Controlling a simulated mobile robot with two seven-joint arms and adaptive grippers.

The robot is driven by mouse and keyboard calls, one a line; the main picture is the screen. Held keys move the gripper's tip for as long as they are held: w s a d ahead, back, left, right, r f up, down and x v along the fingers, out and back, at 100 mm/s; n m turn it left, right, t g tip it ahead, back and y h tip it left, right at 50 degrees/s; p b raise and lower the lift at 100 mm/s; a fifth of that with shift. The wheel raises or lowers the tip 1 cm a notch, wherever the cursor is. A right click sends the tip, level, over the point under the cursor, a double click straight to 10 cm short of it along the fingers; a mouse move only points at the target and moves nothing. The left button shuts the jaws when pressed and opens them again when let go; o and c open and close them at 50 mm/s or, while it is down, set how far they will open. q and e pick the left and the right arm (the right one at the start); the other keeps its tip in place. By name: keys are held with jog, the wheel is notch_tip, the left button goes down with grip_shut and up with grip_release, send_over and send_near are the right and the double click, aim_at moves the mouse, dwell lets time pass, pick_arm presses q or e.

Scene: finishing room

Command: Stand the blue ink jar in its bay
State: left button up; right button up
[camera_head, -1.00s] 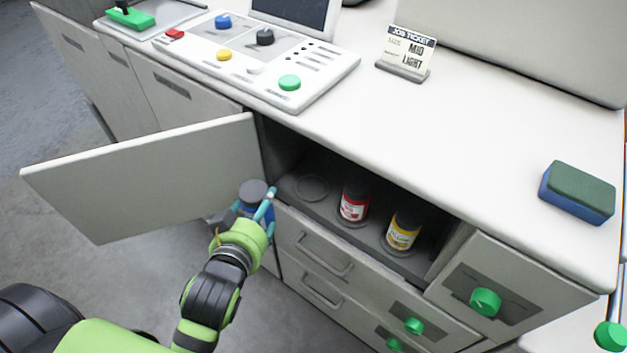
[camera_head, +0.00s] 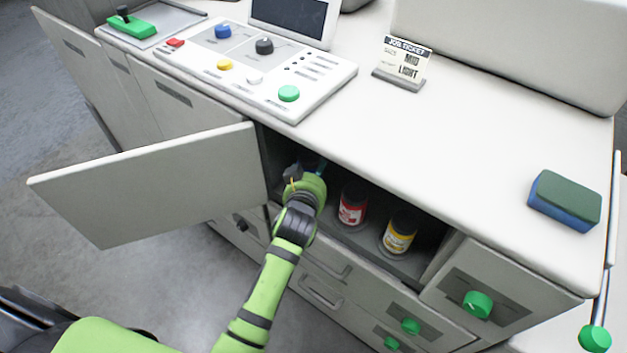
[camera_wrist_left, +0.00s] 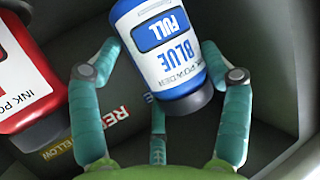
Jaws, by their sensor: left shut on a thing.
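The blue ink jar (camera_wrist_left: 165,45) has a white label reading BLUE and FULL, upside down in the left wrist view, and a dark cap. My left gripper (camera_head: 311,172) is shut on it, with teal fingers around the jar. In the head view the gripper is inside the open cupboard's left part and mostly hides the jar. The empty ringed bay at the left is hidden behind the gripper. I cannot tell whether the jar touches the shelf. My right gripper is not in view.
A red ink jar (camera_head: 352,205) and a yellow ink jar (camera_head: 399,234) stand to the right on the same shelf. The open cupboard door (camera_head: 150,185) is at the left. The countertop (camera_head: 470,140) overhangs the opening. Drawers (camera_head: 322,290) lie below.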

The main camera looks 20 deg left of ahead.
pick_arm(q)
notch_tip(320, 180, down, 3)
jog(key=shift+w+f, duration=0.1)
jog(key=shift+f, duration=0.1)
jog(key=shift+w+d+f, duration=0.1)
jog(key=shift+f, duration=0.15)
jog(key=o, duration=1.4)
jog(key=shift+f, duration=0.1)
